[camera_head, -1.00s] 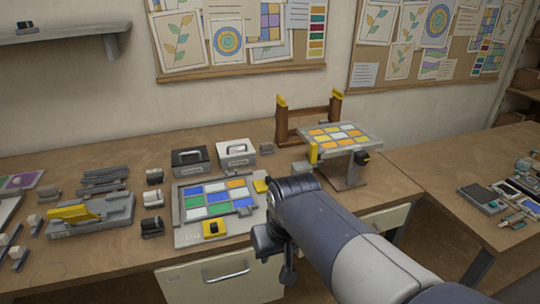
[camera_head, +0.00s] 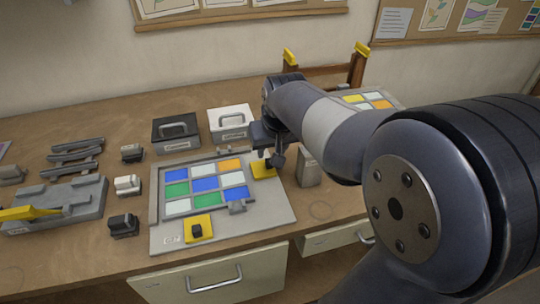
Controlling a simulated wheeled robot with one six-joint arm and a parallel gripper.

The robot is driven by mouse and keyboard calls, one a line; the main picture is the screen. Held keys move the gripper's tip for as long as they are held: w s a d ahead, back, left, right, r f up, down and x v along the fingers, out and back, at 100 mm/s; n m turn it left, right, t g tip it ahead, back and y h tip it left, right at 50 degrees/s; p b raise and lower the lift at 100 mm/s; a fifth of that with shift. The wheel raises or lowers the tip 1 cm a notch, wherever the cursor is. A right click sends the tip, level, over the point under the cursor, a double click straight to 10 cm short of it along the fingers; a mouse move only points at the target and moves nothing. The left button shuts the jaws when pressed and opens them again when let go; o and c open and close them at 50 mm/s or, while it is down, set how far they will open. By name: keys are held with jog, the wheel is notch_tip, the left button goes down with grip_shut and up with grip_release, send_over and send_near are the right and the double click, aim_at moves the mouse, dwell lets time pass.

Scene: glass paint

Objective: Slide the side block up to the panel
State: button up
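The panel (camera_head: 206,184) of blue, green, white and orange tiles lies on a grey board (camera_head: 270,212) on the table. A yellow side block (camera_head: 262,171) sits at the board's right edge, close to the panel's right side; I cannot tell whether they touch. Another yellow block (camera_head: 198,229) with a dark knob sits at the board's front edge, with a narrow gap to the panel. My gripper (camera_head: 272,160) is down at the right-hand yellow block and hides part of its top. Its fingers are too small and dark to show whether they grip it.
A dark box (camera_head: 176,135) and a white box (camera_head: 231,122) stand behind the board. A grey block (camera_head: 308,170) stands close to the right. Small knobbed pieces (camera_head: 127,186) and a grey tool holder (camera_head: 60,207) are on the left. My arm covers much of the right side.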

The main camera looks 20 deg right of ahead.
aim_at(263, 166)
jog(key=shift+x, duration=2.75)
jog(key=shift+c, duration=0.4)
grip_shut()
